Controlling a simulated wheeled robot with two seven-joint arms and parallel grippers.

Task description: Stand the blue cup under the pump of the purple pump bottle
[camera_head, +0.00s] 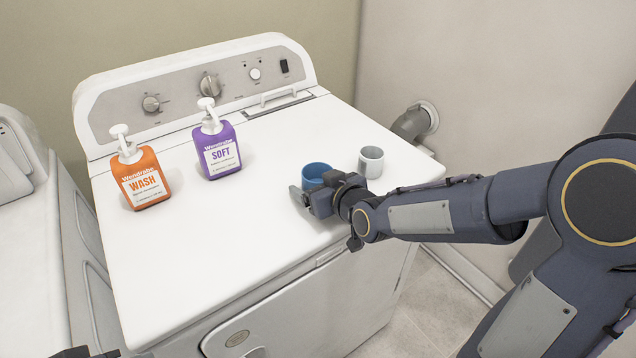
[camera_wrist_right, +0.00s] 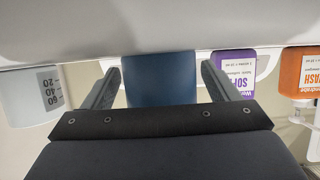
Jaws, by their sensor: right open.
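The blue cup (camera_head: 315,172) stands on the washer's top, near its right side, partly hidden by my right gripper (camera_head: 312,188). In the right wrist view the blue cup (camera_wrist_right: 159,82) lies between the two spread fingers of my right gripper (camera_wrist_right: 158,70), with a gap showing on each side. The purple pump bottle (camera_head: 219,152) stands upright at the back, left of the cup, its white pump (camera_head: 208,108) on top. The purple bottle (camera_wrist_right: 234,72) also shows in the wrist view. A small dark part at the bottom left edge (camera_head: 85,353) may be my left gripper; its fingers are not visible.
An orange pump bottle (camera_head: 146,182) stands left of the purple one. A white-grey cup (camera_head: 371,162) with printed marks stands just right of the blue cup. The washer top (camera_head: 220,250) is clear in front of the bottles. The control panel (camera_head: 180,92) rises behind them.

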